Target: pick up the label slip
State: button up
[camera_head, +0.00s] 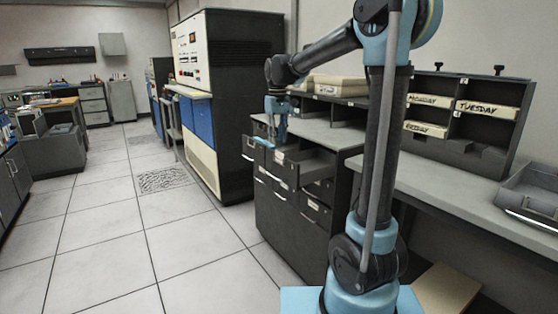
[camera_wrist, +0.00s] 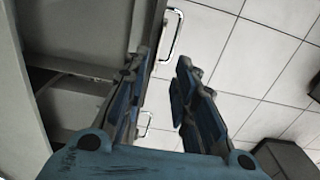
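I cannot single out the label slip in either view. Small pale label patches show on the drawer fronts of the dark cabinet (camera_head: 283,222), one on the pulled-out drawer (camera_head: 306,166). My gripper (camera_head: 272,141) points down at the cabinet's left end, by the upper drawers, in the head view. In the wrist view my gripper (camera_wrist: 164,58) has its two blue fingers apart, with nothing between them. A drawer handle (camera_wrist: 172,36) and floor tiles show beyond the fingertips. The inside of the open drawer is mostly hidden from the head camera.
Pale stacks (camera_head: 338,82) lie at the back of the cabinet top. A pigeonhole shelf (camera_head: 462,138) holds bundles marked MONDAY and TUESDAY (camera_head: 489,109). A grey tray (camera_head: 530,190) sits at the right. A large computer cabinet (camera_head: 235,105) stands behind. The tiled floor at the left is clear.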

aim_at(279, 157)
jog(key=shift+s+d+f, duration=0.1)
jog(key=shift+d+f, duration=0.1)
jog(key=shift+f, duration=1.2)
jog(key=shift+s+d+f, duration=0.1)
jog(key=shift+d+f, duration=0.05)
jog(key=shift+f, duration=1.2)
jog(key=shift+c, duration=0.2)
grip_shut()
